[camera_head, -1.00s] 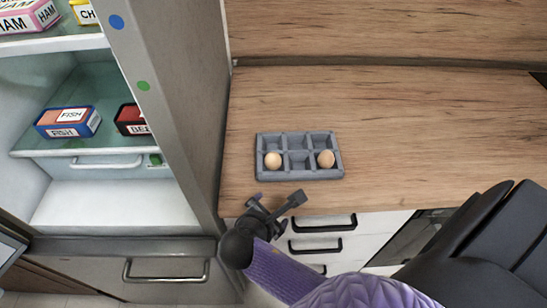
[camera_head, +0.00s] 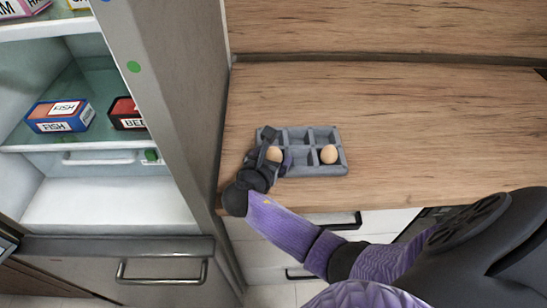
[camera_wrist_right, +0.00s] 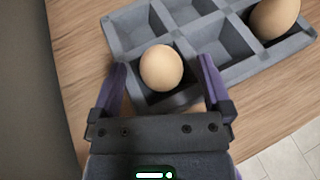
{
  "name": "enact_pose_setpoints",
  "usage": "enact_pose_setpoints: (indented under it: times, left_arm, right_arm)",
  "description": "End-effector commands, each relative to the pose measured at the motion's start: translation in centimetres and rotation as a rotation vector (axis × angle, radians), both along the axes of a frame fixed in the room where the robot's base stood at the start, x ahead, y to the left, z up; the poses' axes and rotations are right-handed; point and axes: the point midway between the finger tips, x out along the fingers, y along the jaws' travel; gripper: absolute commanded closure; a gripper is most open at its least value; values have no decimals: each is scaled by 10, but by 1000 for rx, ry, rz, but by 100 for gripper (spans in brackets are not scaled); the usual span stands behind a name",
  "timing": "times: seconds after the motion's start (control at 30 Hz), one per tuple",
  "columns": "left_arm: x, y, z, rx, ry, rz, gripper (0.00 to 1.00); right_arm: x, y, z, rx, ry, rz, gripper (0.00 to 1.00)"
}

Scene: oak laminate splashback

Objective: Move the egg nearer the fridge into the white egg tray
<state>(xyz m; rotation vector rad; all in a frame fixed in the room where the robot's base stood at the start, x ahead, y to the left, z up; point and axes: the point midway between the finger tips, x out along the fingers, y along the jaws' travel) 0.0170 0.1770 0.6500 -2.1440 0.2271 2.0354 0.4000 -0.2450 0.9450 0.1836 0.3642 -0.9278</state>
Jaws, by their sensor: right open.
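The egg nearer the fridge (camera_head: 275,155) is light brown and sits in the front left compartment of a grey egg tray (camera_head: 310,172). A second egg (camera_head: 329,154) sits in the front right compartment. My right gripper (camera_head: 277,147) is open at the left egg and partly covers it in the head view. In the right wrist view the left egg (camera_wrist_right: 161,68) shows between the two open fingers (camera_wrist_right: 162,75), with a gap on each side. I see no tray that looks white. My left gripper is not in view.
The open fridge (camera_head: 175,120) stands left of the wooden counter (camera_head: 420,130), with a fish box (camera_head: 60,116) and a beef box (camera_head: 127,113) on its shelf. The counter right of and behind the tray is clear. A wooden splashback (camera_head: 400,28) rises behind.

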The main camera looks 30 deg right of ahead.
Motion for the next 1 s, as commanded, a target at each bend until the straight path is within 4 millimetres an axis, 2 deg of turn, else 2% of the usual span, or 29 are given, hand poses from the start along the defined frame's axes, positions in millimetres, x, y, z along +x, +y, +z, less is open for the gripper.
enact_pose_setpoints:
  times: [0.03,0.07,0.5,0.7,0.77,1.0]
  left_arm:
    - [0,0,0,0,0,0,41]
    - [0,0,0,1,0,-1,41]
    - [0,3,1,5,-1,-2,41]
    - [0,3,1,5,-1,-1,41]
    - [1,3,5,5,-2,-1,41]
    - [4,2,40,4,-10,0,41]
  right_arm:
    - [0,0,0,0,0,0,1]
    - [0,0,0,0,0,0,7]
    - [0,1,0,1,0,1,100]
    - [0,1,1,2,0,1,100]
    - [0,1,8,1,-2,0,100]
    - [0,1,74,1,-7,0,100]
